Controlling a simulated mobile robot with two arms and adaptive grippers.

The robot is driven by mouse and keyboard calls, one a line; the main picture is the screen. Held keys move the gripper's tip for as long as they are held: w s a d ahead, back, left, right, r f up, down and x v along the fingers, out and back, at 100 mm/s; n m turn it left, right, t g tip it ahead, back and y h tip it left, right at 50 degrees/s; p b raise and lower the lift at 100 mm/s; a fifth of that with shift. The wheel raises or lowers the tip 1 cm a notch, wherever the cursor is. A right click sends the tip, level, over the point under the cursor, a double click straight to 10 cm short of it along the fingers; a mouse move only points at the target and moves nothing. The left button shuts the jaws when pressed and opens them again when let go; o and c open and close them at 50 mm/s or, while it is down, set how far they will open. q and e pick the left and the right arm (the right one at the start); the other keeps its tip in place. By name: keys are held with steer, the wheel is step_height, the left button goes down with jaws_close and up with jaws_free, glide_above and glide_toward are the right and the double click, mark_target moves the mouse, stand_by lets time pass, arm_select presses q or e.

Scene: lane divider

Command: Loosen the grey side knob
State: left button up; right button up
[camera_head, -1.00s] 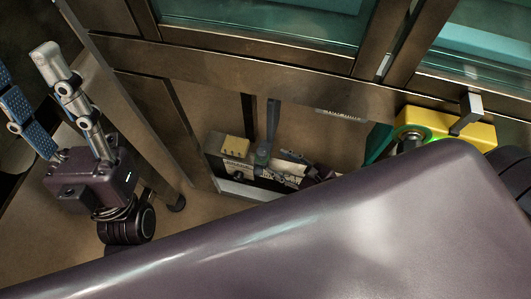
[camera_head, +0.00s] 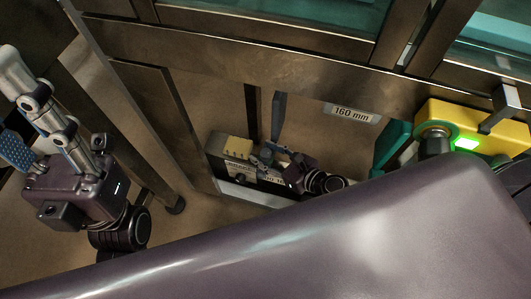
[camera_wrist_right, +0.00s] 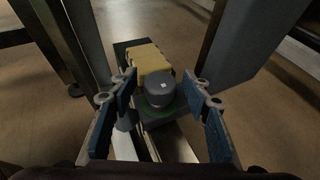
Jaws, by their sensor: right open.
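In the head view my right gripper (camera_head: 268,157) is at the low unit with the yellow block (camera_head: 237,150) and hides the knob there. My left gripper (camera_head: 25,115) is raised at the left, open, tips partly cut off, away from the unit.
Another yellow unit (camera_head: 478,125) with a green light and a grey knob (camera_head: 436,143) is at the right. A metal rail with a "160 mm" label (camera_head: 352,113) runs above the low unit. Metal posts stand beside it. My body covers the lower picture.

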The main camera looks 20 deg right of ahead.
steer(key=c, duration=1.2)
steer(key=shift+n+g+y, duration=0.3)
steer(key=shift+n, duration=0.1)
steer(key=n+g+y, duration=0.3)
steer(key=n, duration=0.1)
steer(key=shift+d, duration=0.1)
steer(key=shift+n+g+y+b, duration=0.45)
steer(key=shift+n+g+y, duration=0.55)
steer(key=shift+n+g, duration=0.5)
steer(key=shift+s, duration=0.1)
steer(key=o, duration=1.2)
